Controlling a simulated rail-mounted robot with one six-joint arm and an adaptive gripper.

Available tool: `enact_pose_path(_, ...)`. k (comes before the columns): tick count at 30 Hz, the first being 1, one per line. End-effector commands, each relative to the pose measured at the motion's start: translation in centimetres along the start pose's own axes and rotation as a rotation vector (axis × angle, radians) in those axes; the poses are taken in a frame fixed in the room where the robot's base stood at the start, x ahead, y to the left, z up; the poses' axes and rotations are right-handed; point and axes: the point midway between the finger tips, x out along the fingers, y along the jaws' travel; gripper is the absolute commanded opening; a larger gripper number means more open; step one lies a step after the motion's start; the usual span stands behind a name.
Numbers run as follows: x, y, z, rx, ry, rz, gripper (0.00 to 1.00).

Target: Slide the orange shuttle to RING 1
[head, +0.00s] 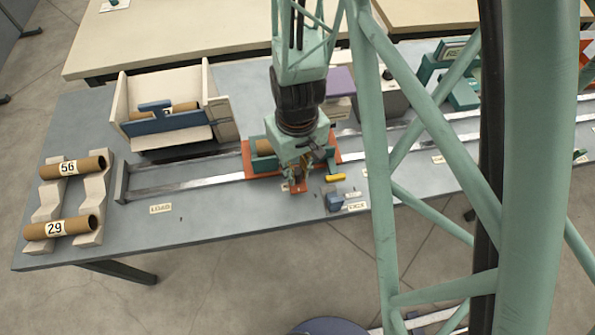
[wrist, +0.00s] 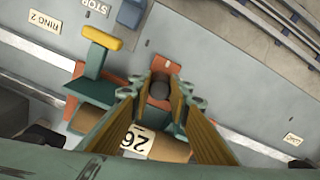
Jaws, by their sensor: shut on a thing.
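The orange shuttle (head: 247,158) sits on the metal rails on the table and carries a brown tube (head: 264,147). In the wrist view the tube (wrist: 172,148) has a number label that looks like 26, upside down. My gripper (head: 299,182) is over the shuttle's near side. In the wrist view its fingers (wrist: 160,82) close around a dark upright knob (wrist: 159,91) at the shuttle's orange tab (wrist: 166,66). A RING 2 label (wrist: 45,22) shows there; I cannot read a RING 1 label.
The rails (head: 190,185) run left to a LOAD label (head: 160,208). Tubes 56 (head: 82,165) and 29 (head: 55,228) rest on a cream rack at the left. A cream box with a blue front (head: 165,123) stands behind the rails. A blue block (head: 334,202) is near the front edge.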

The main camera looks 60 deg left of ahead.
Motion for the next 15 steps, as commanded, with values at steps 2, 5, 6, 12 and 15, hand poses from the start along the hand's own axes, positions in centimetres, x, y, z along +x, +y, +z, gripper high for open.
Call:
enact_pose_path(2, 0.01, -0.01, 0.01, -0.001, 0.0, 0.0, 0.0)
enact_pose_path(5, 0.0, -0.01, 0.0, -0.001, 0.0, 0.0, 0.24)
enact_pose_path(6, 0.0, -0.01, 0.0, -0.001, 0.0, 0.0, 0.28)
enact_pose_path(12, 0.0, -0.01, -0.01, 0.0, 0.0, 0.0, 0.31)
enact_pose_path(15, 0.0, 0.0, -0.01, 0.0, 0.0, 0.0, 0.31)
